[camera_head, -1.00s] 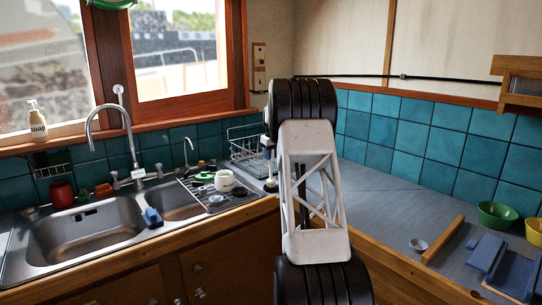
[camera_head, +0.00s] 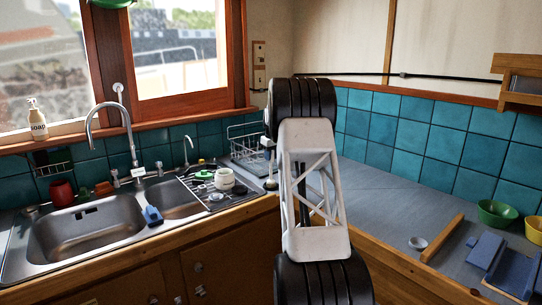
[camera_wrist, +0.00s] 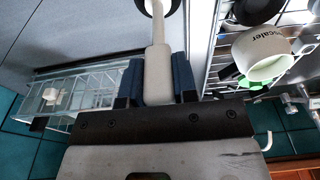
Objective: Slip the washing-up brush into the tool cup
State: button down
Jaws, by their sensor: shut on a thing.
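My gripper (camera_wrist: 158,80) is shut on the pale handle of what looks like the washing-up brush (camera_wrist: 158,55). Its round white-and-dark head is cut off at the top of the wrist view. In the head view the brush head (camera_head: 271,185) hangs low beside the drainboard, partly hidden by my arm. I cannot tell for sure which vessel is the tool cup. A white cup (camera_head: 224,180) stands on the drainboard, left of my gripper. It also shows in the wrist view (camera_wrist: 262,58), with lettering ending in "scaler", apart from the brush.
A wire rack (camera_head: 243,140) stands behind my gripper. Green and black items lie around the white cup. A blue item (camera_head: 152,215) sits on the sink divider, and a red cup (camera_head: 61,193) is behind the sink. The counter (camera_head: 390,200) right of my arm is mostly clear.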

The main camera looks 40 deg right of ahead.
jog(key=shift+f, duration=0.25)
jog(key=c, duration=0.8)
grip_release()
jog(key=shift+r, duration=0.1)
jog(key=shift+s+r, duration=0.15)
jog(key=shift+r, duration=1.1)
jog(key=shift+s+r, duration=0.2)
jog(key=shift+r, duration=1.05)
jog(key=shift+s+r, duration=0.15)
jog(key=shift+r, duration=1.1)
jog(key=shift+r, duration=2)
